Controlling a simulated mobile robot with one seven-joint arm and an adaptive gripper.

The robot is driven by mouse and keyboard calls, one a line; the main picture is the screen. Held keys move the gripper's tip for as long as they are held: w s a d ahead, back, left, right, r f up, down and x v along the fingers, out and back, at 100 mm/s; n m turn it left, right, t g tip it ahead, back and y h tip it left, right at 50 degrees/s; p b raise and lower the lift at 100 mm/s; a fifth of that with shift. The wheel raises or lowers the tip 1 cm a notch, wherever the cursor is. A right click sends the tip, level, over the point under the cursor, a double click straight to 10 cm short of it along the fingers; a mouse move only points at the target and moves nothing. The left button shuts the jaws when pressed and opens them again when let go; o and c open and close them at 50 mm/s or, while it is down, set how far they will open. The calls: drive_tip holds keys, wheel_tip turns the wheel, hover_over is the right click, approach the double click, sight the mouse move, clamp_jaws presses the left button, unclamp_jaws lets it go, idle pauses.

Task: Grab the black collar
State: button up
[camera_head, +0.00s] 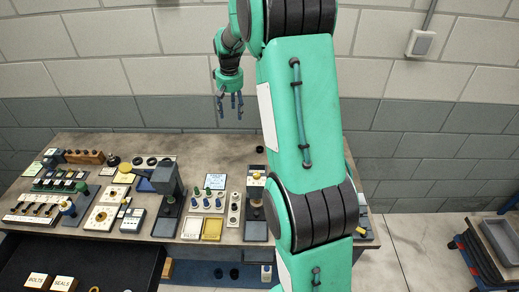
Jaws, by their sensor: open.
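My gripper (231,106) hangs above the back of the workbench (225,147), in front of the wall, its fingers pointing down. It is open and nothing shows between its fingers. A small black round piece (259,149) lies alone on the bench's back part, to the right of and below my gripper in the picture. It may be the black collar, but it is too small to tell. Other black round pieces (113,160) lie at the back left, with several dark rings (152,161) on a pale plate beside them. My gripper touches none of these.
A dark press-like stand (168,190) rises mid-bench. Boards with pegs and knobs (60,182) crowd the left. A yellow tray (212,229) sits near the front edge. An open black drawer (80,262) projects at front left. The bench's back middle is mostly clear. A cart (490,255) stands right.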

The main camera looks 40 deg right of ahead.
drive_tip(key=w+d+f+p, duration=0.1)
drive_tip(key=w+d+f, duration=0.2)
drive_tip(key=d+f, duration=0.65)
drive_tip(key=m+g+p, duration=0.1)
drive_tip(key=p, duration=0.1)
hover_over(260, 148)
wheel_tip(260, 148, down, 9)
drive_tip(key=shift+w+d+f+y, duration=0.1)
drive_tip(key=shift+f+y, duration=0.1)
drive_tip(key=shift+y, duration=0.2)
drive_tip(key=shift+f, duration=0.1)
drive_tip(key=shift+f, duration=4.25)
drive_tip(key=shift+f, duration=0.15)
drive_tip(key=shift+f, duration=2.45)
